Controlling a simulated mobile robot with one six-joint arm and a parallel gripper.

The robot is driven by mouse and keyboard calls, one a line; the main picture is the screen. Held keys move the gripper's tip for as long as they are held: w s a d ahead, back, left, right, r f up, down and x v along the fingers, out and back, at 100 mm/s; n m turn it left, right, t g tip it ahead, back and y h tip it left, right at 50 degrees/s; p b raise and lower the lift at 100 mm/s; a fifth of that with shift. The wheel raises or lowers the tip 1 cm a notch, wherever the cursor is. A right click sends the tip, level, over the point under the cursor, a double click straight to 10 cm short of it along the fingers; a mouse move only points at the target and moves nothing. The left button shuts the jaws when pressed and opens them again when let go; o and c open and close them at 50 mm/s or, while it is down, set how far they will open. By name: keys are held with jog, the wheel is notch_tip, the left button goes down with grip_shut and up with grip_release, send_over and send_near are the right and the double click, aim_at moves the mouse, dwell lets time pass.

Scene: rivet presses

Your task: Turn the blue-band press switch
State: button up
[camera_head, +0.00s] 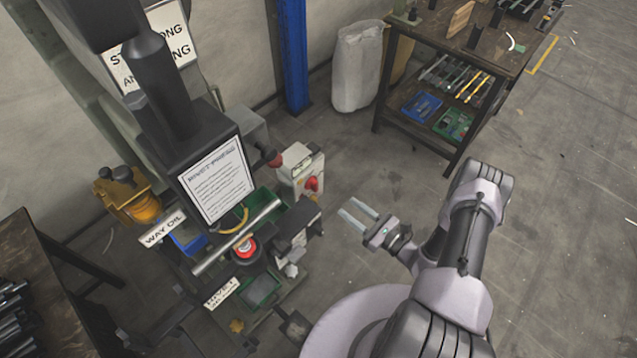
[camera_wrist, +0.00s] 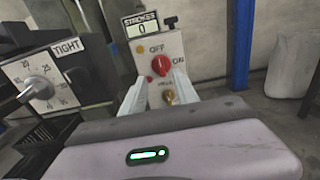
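The press switch is a red rotary knob (camera_wrist: 161,65) on a pale grey box (camera_wrist: 147,52) marked OFF above and ON at the right. In the head view the same red knob (camera_head: 311,184) sits on the box (camera_head: 291,177) at the press's right side. Which mark the knob points to is too small to tell. My gripper (camera_head: 348,206) is open and empty, its fingers pointing at the box from the right with a gap between. In the wrist view the knob shows just beyond and between my gripper's fingertips (camera_wrist: 160,88). I see no blue band on this press.
A counter reading 0 (camera_wrist: 141,24) tops the box. A dial marked TIGHT (camera_wrist: 42,85) is close at left.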

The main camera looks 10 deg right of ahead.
aim_at(317, 184)
jog(key=b+x, duration=0.2)
jog(key=x, duration=1.1)
jog(key=shift+w+a, duration=0.1)
jog(key=shift+a, duration=0.1)
grip_shut()
